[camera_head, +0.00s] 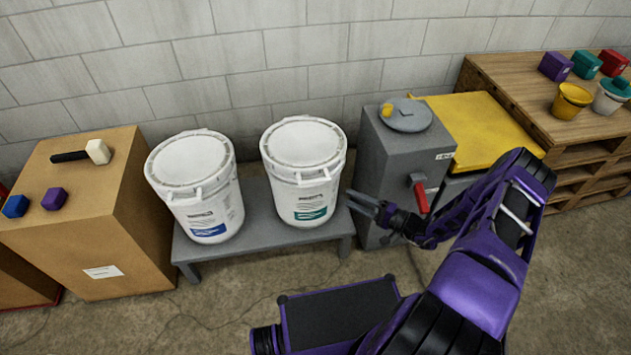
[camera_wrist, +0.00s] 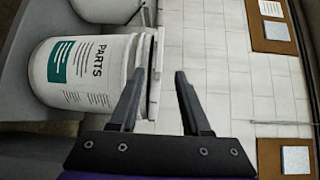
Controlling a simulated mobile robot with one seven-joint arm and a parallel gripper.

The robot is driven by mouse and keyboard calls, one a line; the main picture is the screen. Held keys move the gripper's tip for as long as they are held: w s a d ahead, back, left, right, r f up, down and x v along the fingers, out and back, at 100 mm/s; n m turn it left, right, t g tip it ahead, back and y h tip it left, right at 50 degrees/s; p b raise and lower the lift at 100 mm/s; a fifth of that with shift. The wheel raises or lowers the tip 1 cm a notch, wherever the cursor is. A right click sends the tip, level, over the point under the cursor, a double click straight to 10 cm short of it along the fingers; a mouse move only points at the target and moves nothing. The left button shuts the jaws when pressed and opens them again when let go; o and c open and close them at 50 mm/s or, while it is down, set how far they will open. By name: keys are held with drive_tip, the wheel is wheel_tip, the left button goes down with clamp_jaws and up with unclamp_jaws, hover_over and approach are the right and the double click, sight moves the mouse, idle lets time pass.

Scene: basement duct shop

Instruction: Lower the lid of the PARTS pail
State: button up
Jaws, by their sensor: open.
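The PARTS pail (camera_head: 303,175) is white with a teal label and stands upright on a low grey bench (camera_head: 262,230). Its printed name reads in the wrist view (camera_wrist: 88,75), where the pail appears on its side. Its white lid (camera_head: 304,142) lies across the top; I cannot tell whether it is fully seated. The rim and lid edge (camera_wrist: 155,70) show beside my fingers in the wrist view. My gripper (camera_head: 355,202) is open and empty, just right of the pail; its fingers also show in the wrist view (camera_wrist: 160,75). I cannot tell whether it touches the pail.
A second white pail (camera_head: 195,185) with a blue label stands left. A cardboard box (camera_head: 85,230) bears a mallet (camera_head: 82,152). A grey cabinet (camera_head: 395,165) with a red handle stands close right, then a yellow lid (camera_head: 480,130) and a wooden pallet table (camera_head: 520,85). A block wall is behind.

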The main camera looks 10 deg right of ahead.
sight(317, 183)
drive_tip(key=x, duration=1.4)
drive_tip(key=shift+w+a+b, duration=0.1)
drive_tip(key=shift+b, duration=0.25)
clamp_jaws()
idle(0.6)
